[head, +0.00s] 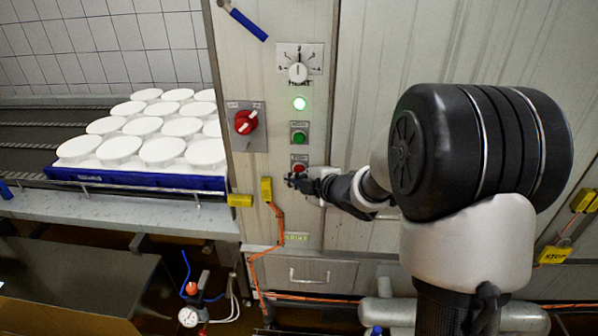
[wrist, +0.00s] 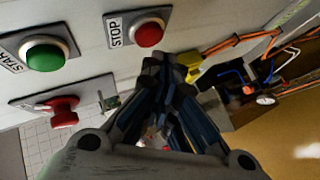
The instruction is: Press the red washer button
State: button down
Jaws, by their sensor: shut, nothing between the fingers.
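The red washer button (head: 299,167) is the lowest control in the column on the metal panel. In the wrist view the red button (wrist: 149,34) carries a label that reads STOP. My gripper (head: 290,181) is shut and empty, its fingertips just below the red button in the head view. In the wrist view my gripper's closed fingers (wrist: 158,60) point towards the panel, close to the red button. The button's face is not covered there. I cannot tell how much depth lies between the fingertips and the panel.
A red rotary switch (head: 245,121) is to the left. A blue tray (head: 140,180) of white moulds stands on the conveyor. Orange cable (head: 282,222) hangs below.

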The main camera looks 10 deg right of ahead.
jog(key=shift+w, duration=0.15)
jog(key=shift+w+d, duration=0.15)
jog(key=shift+w, duration=0.15)
jog(key=shift+w+d+p, duration=0.15)
jog(key=shift+w+p, duration=0.15)
jog(key=shift+w, duration=0.15)
dwell(0.7)
dwell(0.3)
jog(key=shift+s+a+b, duration=0.3)
jog(key=shift+s+b, duration=0.15)
jog(key=shift+s, duration=0.45)
jog(key=s, duration=0.1)
jog(key=s+a+b, duration=0.1)
jog(key=s, duration=0.1)
jog(key=s+b, duration=0.1)
jog(key=shift+s+a, duration=0.25)
jog(key=shift+s, duration=0.1)
